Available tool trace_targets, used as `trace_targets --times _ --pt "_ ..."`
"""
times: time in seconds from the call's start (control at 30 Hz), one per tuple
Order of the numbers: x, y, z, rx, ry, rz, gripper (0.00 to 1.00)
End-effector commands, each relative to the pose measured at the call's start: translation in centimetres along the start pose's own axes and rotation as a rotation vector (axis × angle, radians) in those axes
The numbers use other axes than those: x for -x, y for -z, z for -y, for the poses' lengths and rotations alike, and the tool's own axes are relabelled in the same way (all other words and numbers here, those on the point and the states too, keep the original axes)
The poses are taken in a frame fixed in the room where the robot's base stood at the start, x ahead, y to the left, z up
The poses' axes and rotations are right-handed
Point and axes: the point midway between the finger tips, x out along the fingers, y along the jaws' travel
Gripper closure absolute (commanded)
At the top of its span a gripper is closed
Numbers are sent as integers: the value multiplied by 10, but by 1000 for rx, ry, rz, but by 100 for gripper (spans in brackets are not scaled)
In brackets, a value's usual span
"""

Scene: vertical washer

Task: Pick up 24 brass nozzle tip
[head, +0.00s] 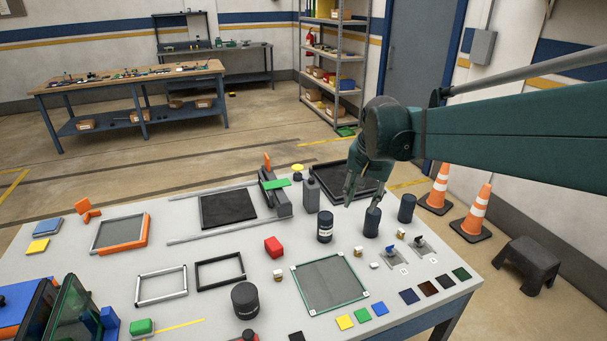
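My gripper (363,196) hangs over the right back part of the grey table, fingers pointing down. Its two fingers look apart, with nothing visible between them. One finger is in front of or just above a dark cylinder (371,223); I cannot tell whether they touch. No part can be surely read as the brass nozzle tip. Small pale-and-brass pieces stand on the table: one (278,275) left of the green-edged frame, one (358,251) behind that frame, and one (401,233) near the small grey fixtures. They are too small to identify.
Dark cylinders (325,227) (407,208) stand close to my gripper. A green-edged frame (330,309) and coloured tiles (361,314) lie in front. Orange cones (478,209) stand on the floor to the right.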

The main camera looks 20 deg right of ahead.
Motion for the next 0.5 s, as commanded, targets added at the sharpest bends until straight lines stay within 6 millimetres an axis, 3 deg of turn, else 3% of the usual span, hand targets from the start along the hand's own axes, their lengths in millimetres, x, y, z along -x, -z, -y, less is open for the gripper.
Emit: trace_targets --times 0.5 --pt "-32 93 -31 -267 -81 75 66"
